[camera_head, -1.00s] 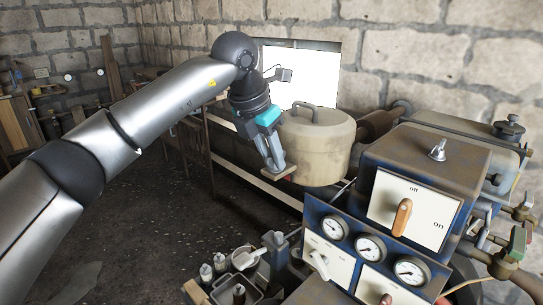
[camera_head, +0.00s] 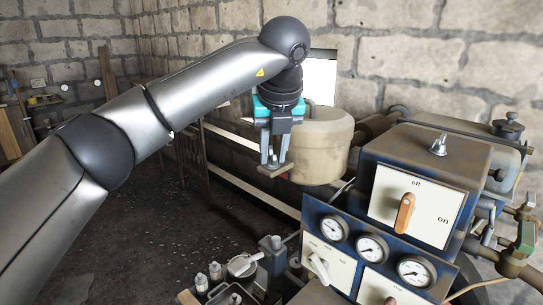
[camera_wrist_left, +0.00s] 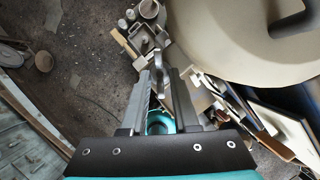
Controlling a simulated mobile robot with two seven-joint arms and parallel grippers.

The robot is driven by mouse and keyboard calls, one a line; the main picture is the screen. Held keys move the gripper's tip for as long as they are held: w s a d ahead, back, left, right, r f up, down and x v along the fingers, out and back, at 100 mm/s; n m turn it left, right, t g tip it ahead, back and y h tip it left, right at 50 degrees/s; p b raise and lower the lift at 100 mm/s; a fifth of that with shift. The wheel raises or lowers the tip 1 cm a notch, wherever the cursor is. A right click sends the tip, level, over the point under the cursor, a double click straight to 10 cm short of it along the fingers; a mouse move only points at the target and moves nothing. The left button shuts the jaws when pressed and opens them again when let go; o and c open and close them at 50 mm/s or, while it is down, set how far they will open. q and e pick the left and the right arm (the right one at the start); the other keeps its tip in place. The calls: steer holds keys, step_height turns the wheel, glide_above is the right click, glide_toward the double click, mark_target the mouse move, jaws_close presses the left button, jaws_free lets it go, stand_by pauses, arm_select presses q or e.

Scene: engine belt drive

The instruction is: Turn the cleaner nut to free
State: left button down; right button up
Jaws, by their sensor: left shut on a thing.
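My left gripper (camera_head: 274,163) points down at the near left side of the beige canister (camera_head: 320,150). Its fingers are closed together at a small brownish ledge (camera_head: 271,171) low beside the canister. They are shut on a small part, which I take to be the cleaner nut; the fingers mostly hide it. In the left wrist view, a grey piece shows by the fingertips (camera_wrist_left: 165,75), with the pale round canister (camera_wrist_left: 240,40) to the right. My right gripper is not in view.
A blue control box with an off/on panel (camera_head: 412,208) and several gauges (camera_head: 372,248) stands at the right. A tray with small bottles (camera_head: 201,282) sits at the bottom. A stone wall (camera_head: 400,50) closes the back. The floor at left is open.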

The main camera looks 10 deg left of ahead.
arm_select(q)
steer(key=n, duration=0.1)
steer(key=n+y, duration=0.1)
steer(key=n, duration=0.1)
steer(key=shift+w+d+r+n+g, duration=0.1)
steer(key=shift+w+d+n+g, duration=0.1)
steer(key=shift+n+g, duration=0.1)
steer(key=shift+n+g+y+p, duration=0.35)
steer(key=shift+n+g+y, duration=0.2)
steer(key=shift+n, duration=1.15)
steer(key=c, duration=0.7)
jaws_free()
